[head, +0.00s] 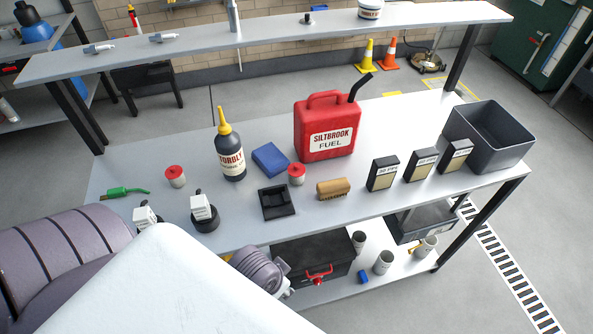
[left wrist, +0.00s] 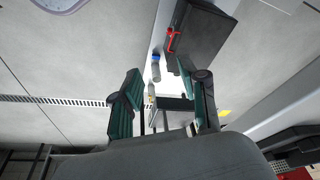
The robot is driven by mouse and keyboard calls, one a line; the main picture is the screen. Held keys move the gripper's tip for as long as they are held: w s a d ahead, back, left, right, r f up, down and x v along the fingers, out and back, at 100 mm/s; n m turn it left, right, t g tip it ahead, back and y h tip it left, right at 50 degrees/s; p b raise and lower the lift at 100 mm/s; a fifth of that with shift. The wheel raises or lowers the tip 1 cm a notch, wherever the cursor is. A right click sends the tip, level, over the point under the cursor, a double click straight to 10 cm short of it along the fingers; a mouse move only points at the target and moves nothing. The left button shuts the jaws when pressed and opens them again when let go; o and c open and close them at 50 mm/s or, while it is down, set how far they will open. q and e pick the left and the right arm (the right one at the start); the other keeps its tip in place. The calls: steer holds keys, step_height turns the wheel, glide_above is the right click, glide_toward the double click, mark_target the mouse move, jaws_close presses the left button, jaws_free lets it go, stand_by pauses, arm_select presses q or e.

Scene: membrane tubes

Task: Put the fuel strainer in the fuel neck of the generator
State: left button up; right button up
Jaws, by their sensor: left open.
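I cannot pick out the generator or its fuel neck in either view. I cannot tell which item is the fuel strainer; two small dark round pieces with white tags stand at the bench's front left, one whole (head: 205,221) and one partly hidden by my body. My left gripper (left wrist: 158,67) is open and empty in the left wrist view, its two green-grey fingers apart. Beyond it are a black case (left wrist: 203,42) with a red handle and a small blue item. That case is on the lower shelf in the head view (head: 300,262). My right gripper is not in view.
The grey bench (head: 390,140) carries a red fuel can (head: 313,118), a yellow-tipped bottle (head: 230,155), a green nozzle (head: 125,191), a black tray (head: 278,202), a tan brush (head: 332,188), several dark boxes and a grey bin (head: 510,150). An upper shelf (head: 270,38) spans the back.

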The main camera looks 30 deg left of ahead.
arm_select(q)
step_height(320, 180, up, 8)
steer(key=d, duration=0.1)
steer(key=w+d+m+h, duration=0.1)
steer(key=w+d+h, duration=0.15)
steer(key=w, duration=0.55)
step_height(320, 180, up, 18)
steer(key=n+g+y, duration=0.3)
steer(key=n, duration=0.1)
glide_above(297, 165)
steer(key=f, duration=0.2)
steer(key=f+p, duration=0.1)
steer(key=f, duration=0.5)
steer(key=shift+w+d+f, duration=0.1)
steer(key=shift+w+d, duration=0.05)
steer(key=shift+w, duration=0.1)
steer(key=f, duration=0.1)
steer(key=f+p, duration=0.1)
steer(key=f, duration=0.2)
steer(key=shift+s+a+f+p, duration=0.1)
steer(key=shift+s+a+p, duration=0.1)
steer(key=shift+s+p, duration=0.15)
steer(key=shift+w+f, duration=0.1)
steer(key=shift+f, duration=0.5)
jaws_close()
